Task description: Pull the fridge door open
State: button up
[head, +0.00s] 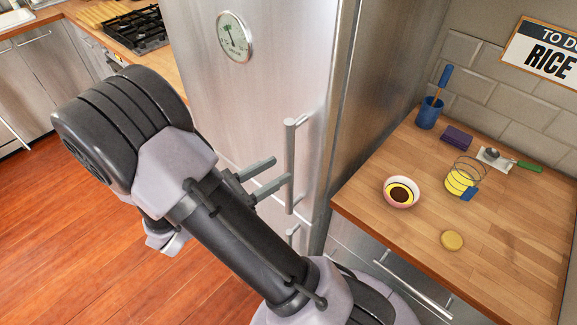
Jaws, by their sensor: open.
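The fridge is the tall steel body in the middle of the head view, and its upper door (265,95) looks closed. A vertical bar handle (290,165) stands out near the door's right edge. A second, lower handle (293,232) shows partly below it, cut off by my arm. My gripper (283,173) has its two grey fingers apart and pointed right toward the upper handle. The fingertips are at or just beside the bar in the picture. I cannot tell whether they touch it or reach around it. My arm hides the fridge's lower front.
A wooden counter (500,230) stands right of the fridge, with a bowl (401,192), a yellow disc (452,240) and a blue cup (429,112). A drawer handle (412,290) sticks out below it. Open wooden floor (90,230) lies left. A gas hob (135,30) is behind.

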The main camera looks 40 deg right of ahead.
aim_at(289, 163)
jog(key=d, duration=0.4)
jog(key=shift+s+d+b, duration=0.3)
jog(key=shift+d+b, duration=0.1)
grip_shut()
dwell(1.1)
